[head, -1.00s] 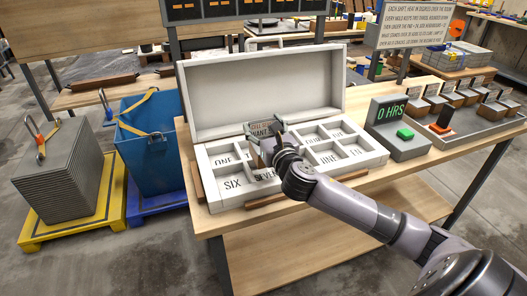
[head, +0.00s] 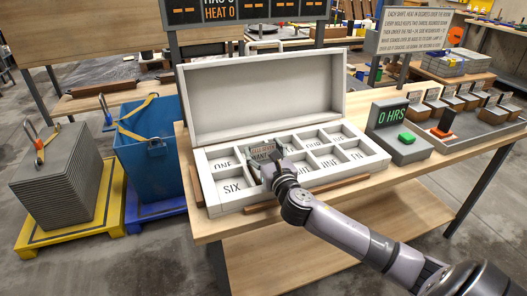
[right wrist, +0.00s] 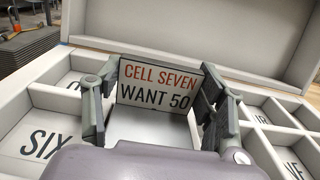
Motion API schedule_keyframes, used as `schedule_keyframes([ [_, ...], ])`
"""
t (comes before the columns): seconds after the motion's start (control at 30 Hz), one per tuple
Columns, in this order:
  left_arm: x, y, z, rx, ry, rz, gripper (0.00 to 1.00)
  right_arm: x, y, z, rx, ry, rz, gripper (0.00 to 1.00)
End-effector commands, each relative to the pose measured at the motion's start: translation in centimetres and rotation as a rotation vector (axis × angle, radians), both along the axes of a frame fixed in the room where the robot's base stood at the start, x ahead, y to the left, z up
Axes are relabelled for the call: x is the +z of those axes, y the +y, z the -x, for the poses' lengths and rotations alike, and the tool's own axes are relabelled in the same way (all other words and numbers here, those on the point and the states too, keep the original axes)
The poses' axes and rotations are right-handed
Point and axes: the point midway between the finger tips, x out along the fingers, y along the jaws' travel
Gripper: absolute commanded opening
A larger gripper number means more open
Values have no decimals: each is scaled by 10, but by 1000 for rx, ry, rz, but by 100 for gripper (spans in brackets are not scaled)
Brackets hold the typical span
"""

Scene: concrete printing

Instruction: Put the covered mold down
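The covered mold shows in the right wrist view as a pale top (right wrist: 148,128) with an upright card (right wrist: 158,86) reading "CELL SEVEN WANT 50". My right gripper (head: 264,158) has one finger on each side of it and looks shut on it. The mold is at the front row of the white compartment box (head: 232,208), just right of the cell marked SIX (head: 233,187). The mold's lower part and the cell floor under it are hidden by my gripper, so I cannot tell if it touches the floor. My left gripper is out of view.
The box's lid (head: 262,95) stands open behind. A grey unit reading "0 HRS" (head: 393,114) with a green button stands to the right, then a tray with several small molds (head: 470,128). A wooden strip (head: 340,186) lies along the box's front.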

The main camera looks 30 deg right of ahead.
Motion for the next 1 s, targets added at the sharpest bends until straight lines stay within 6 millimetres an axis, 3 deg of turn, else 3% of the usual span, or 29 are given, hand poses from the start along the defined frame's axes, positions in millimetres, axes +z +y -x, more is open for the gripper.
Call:
schedule_keyframes([
  [0.27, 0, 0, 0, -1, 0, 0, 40, -1, 0, 0, 0, 2, 0, 84],
  [0.63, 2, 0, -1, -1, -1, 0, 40, 2, 1, 1, 0, 2, -1, 84],
  [0.77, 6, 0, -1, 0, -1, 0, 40, 1, 4, 15, 0, 5, -1, 84],
  [1.0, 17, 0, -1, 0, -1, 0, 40, 2, 15, 62, 2, 6, 0, 84],
])
